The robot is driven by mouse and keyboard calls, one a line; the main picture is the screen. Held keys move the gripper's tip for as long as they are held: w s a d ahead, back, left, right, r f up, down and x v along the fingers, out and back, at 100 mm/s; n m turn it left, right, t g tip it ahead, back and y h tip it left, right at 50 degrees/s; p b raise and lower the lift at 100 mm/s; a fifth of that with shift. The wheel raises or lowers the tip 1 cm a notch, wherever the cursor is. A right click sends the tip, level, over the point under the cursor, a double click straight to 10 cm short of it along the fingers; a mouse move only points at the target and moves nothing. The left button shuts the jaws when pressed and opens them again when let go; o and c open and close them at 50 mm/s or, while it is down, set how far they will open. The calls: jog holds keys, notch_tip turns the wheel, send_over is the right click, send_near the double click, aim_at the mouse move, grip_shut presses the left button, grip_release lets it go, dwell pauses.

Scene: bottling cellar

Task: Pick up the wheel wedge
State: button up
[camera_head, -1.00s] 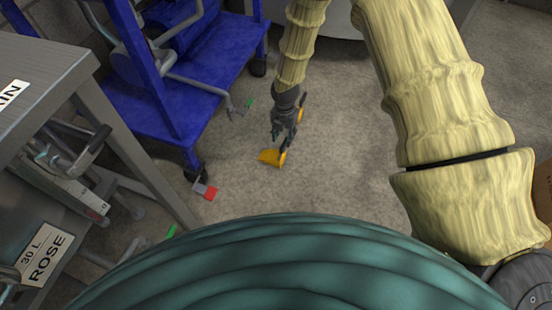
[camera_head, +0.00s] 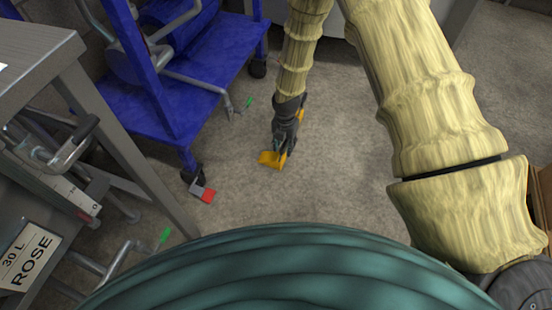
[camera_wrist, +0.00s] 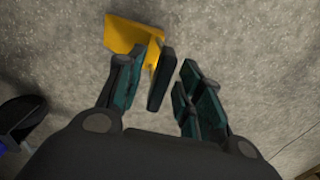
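The wheel wedge appears to be the yellow piece (camera_head: 271,159) lying on the concrete floor. It also shows at the top left of the wrist view (camera_wrist: 133,36). My gripper (camera_head: 281,148) reaches down right beside it, on its upper right side in the head view. In the wrist view, my fingers (camera_wrist: 174,82) have a narrow gap between them, with bare floor showing through. The left finger overlaps the wedge's lower right edge in that picture. I cannot tell whether they touch. My fingers hide part of the wedge.
A blue wheeled cart (camera_head: 135,105) stands to the left, with a red tab (camera_head: 208,195) by its near caster. A grey metal table (camera_head: 35,50) stands at the left edge, with a "30 L ROSE" label (camera_head: 28,258) below. Floor right of the wedge is clear.

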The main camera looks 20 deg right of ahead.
grip_shut()
jog(key=shift+r, duration=0.1)
